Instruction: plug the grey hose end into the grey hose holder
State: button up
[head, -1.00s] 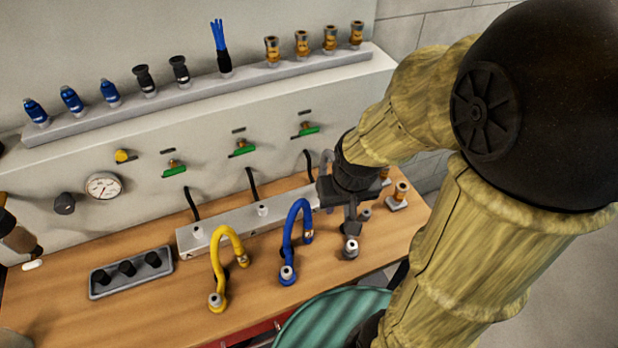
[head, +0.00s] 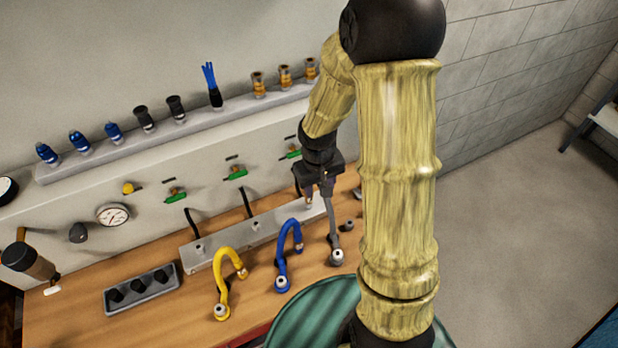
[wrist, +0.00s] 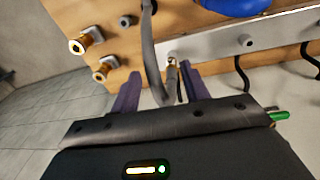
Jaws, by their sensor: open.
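The grey hose (head: 331,222) rises from its base fitting (head: 336,257) on the bench towards my gripper (head: 317,190). In the wrist view the hose (wrist: 149,50) bends back, and its end (wrist: 171,78) lies between the spread fingers of my gripper (wrist: 160,68). My gripper is open around the hose end, with gaps at the sides. The hose end is lined up at the fitting at the end of the metal holder rail (wrist: 205,40); this rail also shows in the head view (head: 225,248). Whether the end is fully seated is hidden.
A yellow hose (head: 219,275) and a blue hose (head: 282,258) stand left of the grey one. Brass fittings (wrist: 88,40) stand on the bench beyond the rail's end. A dark tray (head: 141,290) lies at left. Green-handled valves (head: 236,173) line the wall panel above.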

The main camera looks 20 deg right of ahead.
jog(key=shift+n+g+y, duration=0.4)
jog(key=w+p, duration=0.2)
jog(key=p, duration=0.1)
jog(key=w+f+p, duration=0.1)
jog(key=w+p, duration=0.1)
jog(key=p, duration=0.1)
jog(key=w+a+f+p, duration=0.1)
jog(key=w+p, duration=0.1)
jog(key=p, duration=0.2)
jog(key=shift+f, duration=0.5)
notch_tip(320, 180, down, 9)
jog(key=b, duration=0.7)
jog(key=shift+b, duration=0.4)
grip_shut()
